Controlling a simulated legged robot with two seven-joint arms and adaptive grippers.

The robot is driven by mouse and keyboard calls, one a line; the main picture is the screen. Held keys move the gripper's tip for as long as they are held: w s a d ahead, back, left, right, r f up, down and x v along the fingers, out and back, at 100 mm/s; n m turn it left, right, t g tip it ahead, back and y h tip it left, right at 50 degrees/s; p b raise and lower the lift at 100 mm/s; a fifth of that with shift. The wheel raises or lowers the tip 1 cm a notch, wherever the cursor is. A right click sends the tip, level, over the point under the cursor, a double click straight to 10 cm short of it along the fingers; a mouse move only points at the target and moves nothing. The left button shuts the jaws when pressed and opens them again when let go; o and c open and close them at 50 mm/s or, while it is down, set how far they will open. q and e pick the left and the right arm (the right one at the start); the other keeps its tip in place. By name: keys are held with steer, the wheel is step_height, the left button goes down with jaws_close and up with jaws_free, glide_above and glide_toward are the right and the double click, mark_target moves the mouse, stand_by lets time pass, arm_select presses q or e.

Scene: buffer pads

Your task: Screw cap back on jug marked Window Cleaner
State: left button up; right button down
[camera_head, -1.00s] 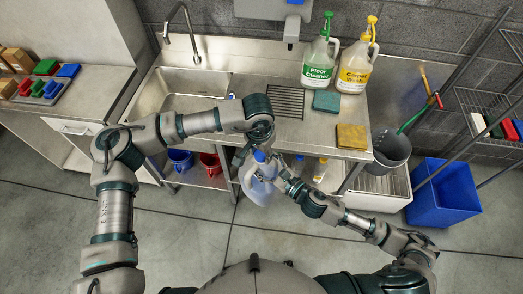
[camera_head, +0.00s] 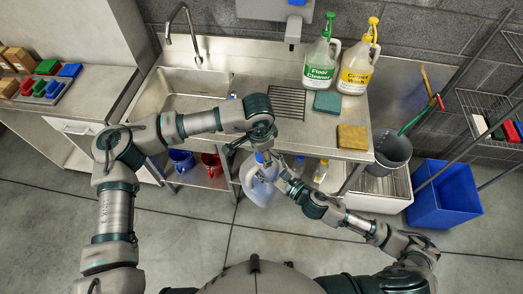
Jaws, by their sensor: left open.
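A translucent, pale jug (camera_head: 262,190) is in front of the counter, below its edge, between my two grippers. Its label is not readable from here. A blue cap (camera_head: 260,157) shows at the top of the jug; how tightly it sits cannot be seen. My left gripper (camera_head: 243,154) is open just left of and above the cap, partly hidden by its own wrist. My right gripper (camera_head: 276,168) is at the right upper side of the jug and appears shut on it, with the fingers partly hidden. The jug looks roughly upright.
The steel counter bears a Floor Cleaner jug (camera_head: 320,62), a yellow-labelled jug (camera_head: 357,65), a green sponge (camera_head: 328,102) and a yellow sponge (camera_head: 352,137). Blue (camera_head: 181,160) and red (camera_head: 211,163) buckets stand on the lower shelf. A grey bucket (camera_head: 391,152) stands right.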

arm_select(q)
steer(key=shift+s+r, duration=0.15)
steer(key=shift+r, duration=1)
steer(key=shift+s+r, duration=0.1)
steer(key=shift+r, duration=1)
steer(key=shift+c, duration=0.5)
